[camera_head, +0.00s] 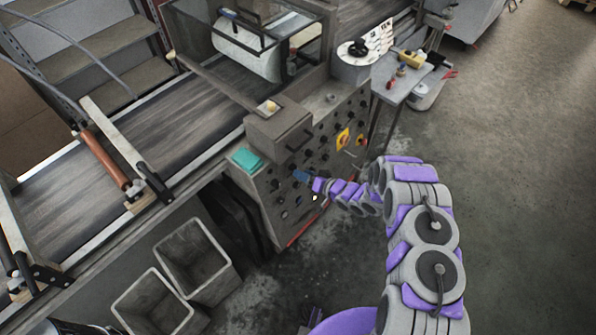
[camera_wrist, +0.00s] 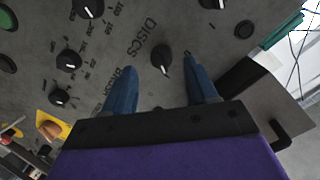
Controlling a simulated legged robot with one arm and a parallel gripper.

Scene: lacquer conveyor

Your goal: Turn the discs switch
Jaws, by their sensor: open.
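My gripper (camera_wrist: 163,78) has two blue fingers, open, one on each side of the knob in the picture. Whether the fingertips touch the knob or panel I cannot tell. In the head view my gripper (camera_head: 301,176) is at the front of the panel, and the knob itself cannot be made out there.
Other black knobs (camera_wrist: 68,61) are close by on the panel. A yellow-backed switch (camera_wrist: 54,127) is at the lower left of the wrist view. A teal item (camera_head: 246,159) lies on the panel's top. Grey bins (camera_head: 192,262) stand below the conveyor (camera_head: 75,190).

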